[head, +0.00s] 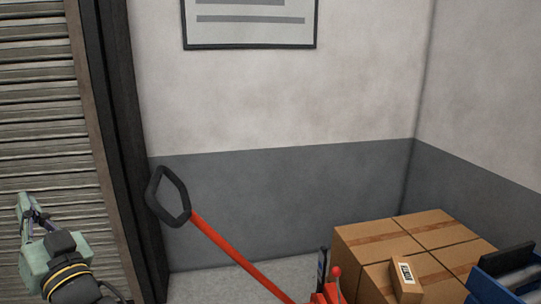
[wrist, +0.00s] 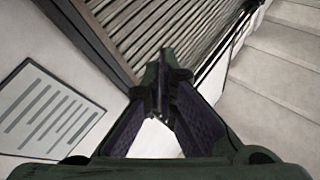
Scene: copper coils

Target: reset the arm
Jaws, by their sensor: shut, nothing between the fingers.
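My gripper (head: 32,212) shows at the left edge of the head view, pale green with dark fingers, held up in front of the slatted shutter. In the wrist view my gripper (wrist: 162,88) points away from the camera. Its two dark fingers meet at the tips, with nothing between them. My wrist with a yellow band sits below it in the head view. Most of the rest of my arm is out of the picture.
A slatted shutter (head: 40,120) stands at left beside a dark post. A red pallet jack handle (head: 240,257) with a black grip leans near the wall. Cardboard boxes (head: 375,238), a small labelled box (head: 406,279) and a blue bin (head: 485,289) are lower right. A framed sign (head: 250,33) hangs above.

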